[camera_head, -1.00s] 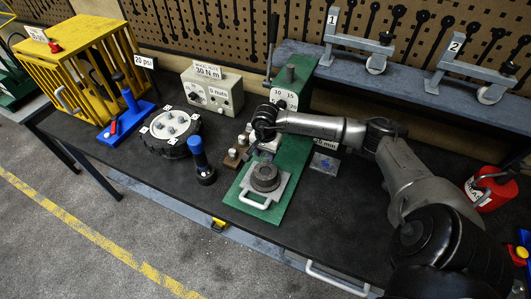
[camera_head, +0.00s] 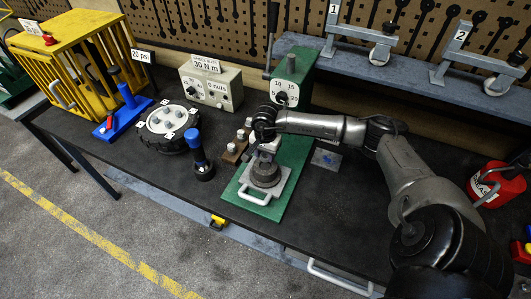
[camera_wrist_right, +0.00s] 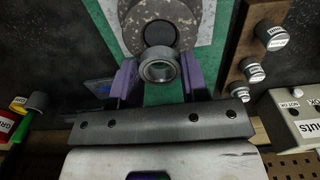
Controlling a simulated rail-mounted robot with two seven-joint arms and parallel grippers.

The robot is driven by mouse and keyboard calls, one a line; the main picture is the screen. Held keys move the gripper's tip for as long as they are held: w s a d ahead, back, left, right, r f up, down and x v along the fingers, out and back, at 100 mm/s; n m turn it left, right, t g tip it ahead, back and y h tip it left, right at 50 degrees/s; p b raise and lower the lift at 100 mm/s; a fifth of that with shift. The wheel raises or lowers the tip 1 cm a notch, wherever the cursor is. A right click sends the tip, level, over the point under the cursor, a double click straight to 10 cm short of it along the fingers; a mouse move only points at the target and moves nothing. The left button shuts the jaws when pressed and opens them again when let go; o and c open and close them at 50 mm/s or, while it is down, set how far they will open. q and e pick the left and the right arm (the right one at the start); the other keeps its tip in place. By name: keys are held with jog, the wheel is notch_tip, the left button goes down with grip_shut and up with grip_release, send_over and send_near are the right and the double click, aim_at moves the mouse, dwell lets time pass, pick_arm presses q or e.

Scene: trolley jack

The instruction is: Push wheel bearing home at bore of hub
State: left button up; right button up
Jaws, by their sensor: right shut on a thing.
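The hub (camera_head: 265,173) is a dark round block lying on a grey plate with a handle (camera_head: 257,199), on the green press base. In the right wrist view the hub (camera_wrist_right: 195,22) is a speckled disc with a dark round bore (camera_wrist_right: 160,34). My right gripper (camera_wrist_right: 158,76) is shut on the wheel bearing (camera_wrist_right: 158,66), a grey metal ring between its two purple fingers. The bearing overlaps the near edge of the bore in that view; its height above the hub is unclear. In the head view my right gripper (camera_head: 266,149) is just behind the hub and hides the bearing.
The green press (camera_head: 294,78) stands behind the gripper. Left of the hub are a brown block with metal pieces (camera_head: 236,149), a blue-topped tool (camera_head: 196,150) and a round studded part (camera_head: 168,120).

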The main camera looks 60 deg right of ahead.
aim_at(265, 166)
jog(key=shift+f+b, duration=0.45)
jog(key=shift+f, duration=0.5)
jog(key=shift+b, duration=0.35)
dwell(0.6)
dwell(0.6)
jog(key=shift+b, duration=0.45)
jog(key=shift+f, duration=0.1)
jog(key=shift+f+b, duration=1)
jog(key=shift+f, duration=0.2)
